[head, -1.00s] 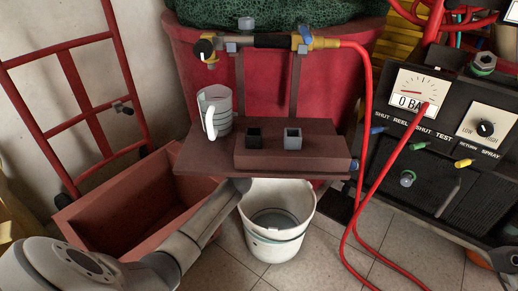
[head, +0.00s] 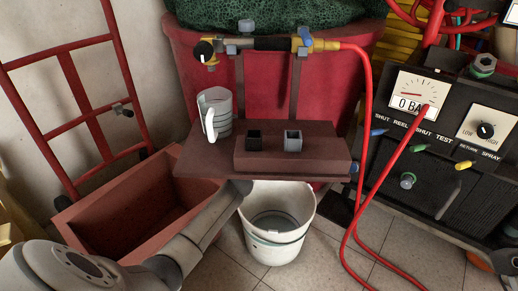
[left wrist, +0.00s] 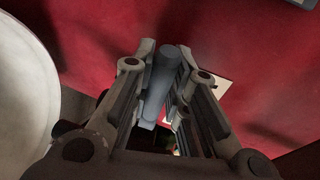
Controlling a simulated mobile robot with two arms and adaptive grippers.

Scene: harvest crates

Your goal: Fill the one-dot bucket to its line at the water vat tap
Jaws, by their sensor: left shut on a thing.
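A white bucket (head: 273,250) stands upright on the tiled floor under the front of a brown shelf (head: 205,168). The red vat (head: 183,75) stands behind the shelf. My left arm reaches in from the left to beneath the shelf, which hides its gripper in the head view. In the left wrist view my left gripper (left wrist: 166,65) is shut on a grey bar (left wrist: 160,88), against the red vat wall. A pale rounded wall (left wrist: 22,85), probably the bucket, is at the left there.
A brass valve with a red hose (head: 369,105) runs above. A reddish crate (head: 85,222) lies left, a black control panel (head: 408,150) right.

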